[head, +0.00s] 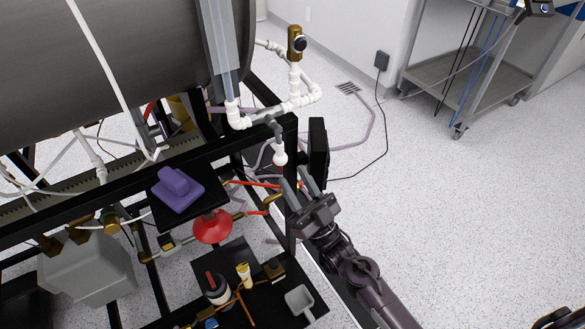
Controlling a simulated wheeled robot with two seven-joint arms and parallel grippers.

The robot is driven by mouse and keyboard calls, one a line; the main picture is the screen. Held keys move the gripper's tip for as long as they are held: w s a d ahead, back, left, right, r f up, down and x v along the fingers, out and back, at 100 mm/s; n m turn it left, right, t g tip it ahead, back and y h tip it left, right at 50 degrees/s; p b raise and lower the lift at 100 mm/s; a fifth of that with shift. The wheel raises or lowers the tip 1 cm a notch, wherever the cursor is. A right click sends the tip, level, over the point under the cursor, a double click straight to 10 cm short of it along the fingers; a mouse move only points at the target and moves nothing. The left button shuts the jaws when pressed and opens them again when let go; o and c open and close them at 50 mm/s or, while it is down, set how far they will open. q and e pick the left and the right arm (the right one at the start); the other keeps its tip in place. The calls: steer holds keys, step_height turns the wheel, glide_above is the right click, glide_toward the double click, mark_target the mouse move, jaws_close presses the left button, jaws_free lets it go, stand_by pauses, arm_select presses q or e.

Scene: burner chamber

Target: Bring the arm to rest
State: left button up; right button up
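My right arm comes in from the bottom right, and my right gripper (301,188) is beside the black frame post, just below a white pipe fitting (281,157). Its two fingers look spread apart with nothing clearly between them. A black upright panel (318,150) stands right behind the fingertips; I cannot tell whether they touch it. My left gripper is not in view. A small dark piece shows at the bottom right corner and is too cut off to identify.
A large grey cylinder (120,65) sits on the black frame. A purple object (177,190) rests on a dark plate, above a red round part (212,226). A lower shelf holds bottles and a grey scoop (300,301). A metal cart (445,72) stands back right. The right floor is clear.

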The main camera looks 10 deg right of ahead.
steer(key=s+d+f+m+g+h, duration=0.15)
steer(key=f+g+h, duration=0.4)
steer(key=f, duration=0.95)
steer(key=s+d+f+m+g+h, duration=0.15)
steer(key=f+g+h, duration=0.35)
steer(key=f, duration=1)
steer(key=s+d+f+g+h, duration=0.1)
steer(key=s+d+f+g, duration=0.2)
steer(key=s+f+g, duration=0.55)
steer(key=s+d+f+g+h, duration=0.2)
steer(key=s+d+f+g, duration=0.3)
steer(key=s, duration=0.7)
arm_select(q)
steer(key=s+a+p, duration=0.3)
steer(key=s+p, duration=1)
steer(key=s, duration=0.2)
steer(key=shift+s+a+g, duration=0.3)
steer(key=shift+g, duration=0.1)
arm_select(e)
steer(key=s+d+t, duration=0.1)
steer(key=s+d, duration=0.1)
steer(key=s, duration=1.2)
steer(key=shift+s+t, duration=0.3)
steer(key=shift+s, duration=0.1)
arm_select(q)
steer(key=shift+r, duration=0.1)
